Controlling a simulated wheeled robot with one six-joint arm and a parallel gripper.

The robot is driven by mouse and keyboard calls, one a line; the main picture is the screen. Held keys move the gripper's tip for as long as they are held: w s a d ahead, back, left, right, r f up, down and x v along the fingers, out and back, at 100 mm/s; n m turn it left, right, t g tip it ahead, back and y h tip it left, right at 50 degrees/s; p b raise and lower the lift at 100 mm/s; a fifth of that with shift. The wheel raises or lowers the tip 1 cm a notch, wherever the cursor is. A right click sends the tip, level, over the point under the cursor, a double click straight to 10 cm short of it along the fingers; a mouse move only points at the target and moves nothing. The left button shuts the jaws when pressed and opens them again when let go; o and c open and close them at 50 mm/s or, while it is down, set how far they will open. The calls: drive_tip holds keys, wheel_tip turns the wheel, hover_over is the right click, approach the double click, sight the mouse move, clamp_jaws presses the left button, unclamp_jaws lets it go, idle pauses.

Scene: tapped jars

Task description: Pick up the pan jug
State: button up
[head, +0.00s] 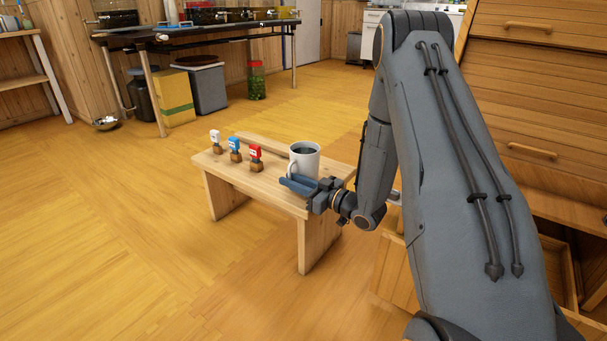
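A white jug-like mug (306,163) with a dark inside stands upright on a low wooden bench (269,180); its handle is towards the left. No label shows that names it as the pan jug. My gripper (297,185) is at the bench's front edge, just in front of the mug, with its blue-grey fingers pointing left and overlapping the mug's lower part in the picture. I cannot tell whether they touch it, or how far apart the fingers are.
Three small pieces with wooden bases, white (215,141), blue (235,149) and red (255,157), stand in a row left of the mug. Wooden drawers (525,110) are at the right, one open low down. The floor left of the bench is clear.

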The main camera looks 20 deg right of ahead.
drive_tip(key=b+x, duration=0.1)
drive_tip(key=x, duration=0.1)
drive_tip(key=b+x, duration=0.1)
drive_tip(key=x, duration=0.1)
drive_tip(key=shift+d+f+b, duration=0.1)
drive_tip(key=shift+f+b, duration=0.1)
drive_tip(key=shift+b, duration=0.2)
drive_tip(key=shift+w+a+r, duration=0.1)
drive_tip(key=shift+w+a, duration=0.2)
drive_tip(key=shift+w, duration=0.15)
clamp_jaws()
idle(0.7)
